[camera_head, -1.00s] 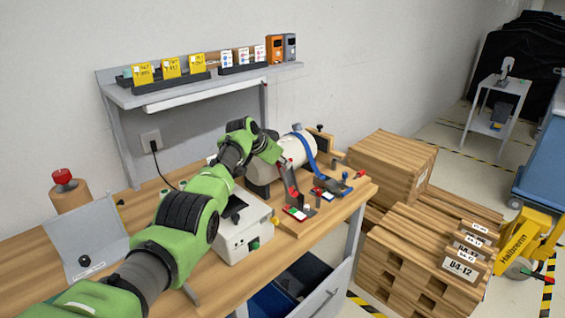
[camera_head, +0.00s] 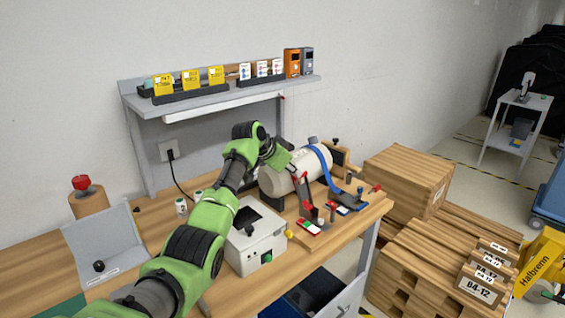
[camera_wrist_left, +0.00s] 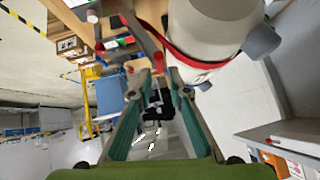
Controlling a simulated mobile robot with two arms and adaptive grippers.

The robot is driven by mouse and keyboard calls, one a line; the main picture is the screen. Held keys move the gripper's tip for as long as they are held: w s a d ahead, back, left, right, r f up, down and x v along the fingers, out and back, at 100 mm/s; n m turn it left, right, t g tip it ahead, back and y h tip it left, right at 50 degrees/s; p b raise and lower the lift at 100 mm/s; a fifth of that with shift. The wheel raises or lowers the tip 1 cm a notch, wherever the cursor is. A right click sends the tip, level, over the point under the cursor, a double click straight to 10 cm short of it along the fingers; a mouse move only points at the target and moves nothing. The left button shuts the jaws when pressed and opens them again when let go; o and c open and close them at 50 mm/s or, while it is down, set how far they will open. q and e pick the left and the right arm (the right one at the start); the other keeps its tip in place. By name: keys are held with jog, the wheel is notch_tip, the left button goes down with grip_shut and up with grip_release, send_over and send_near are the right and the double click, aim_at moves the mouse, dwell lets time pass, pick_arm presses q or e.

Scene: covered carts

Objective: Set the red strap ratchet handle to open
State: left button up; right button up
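A white cylinder (camera_head: 284,181) lies on the bench in dark supports. The red strap (camera_wrist_left: 188,57) runs around it in the left wrist view. Its ratchet handle (camera_head: 304,188), dark with red parts, slopes down in front of the cylinder in the head view. The handle also shows in the left wrist view (camera_wrist_left: 141,36), just beyond the fingertips. My left gripper (camera_head: 286,166) is at the cylinder's near side, by the handle's upper end. In the left wrist view its teal fingers (camera_wrist_left: 158,88) are apart with nothing clearly held. Contact with the handle cannot be told. My right gripper is out of view.
A blue strap (camera_head: 323,165) with its own ratchet lies right of the red one. A small plate with coloured marks (camera_head: 308,228) sits in front. A white box (camera_head: 256,243) stands left of it, close under my left arm. A shelf (camera_head: 220,98) is behind.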

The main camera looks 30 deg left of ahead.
pick_arm(q)
jog(key=v, duration=0.7)
jog(key=shift+s, duration=0.1)
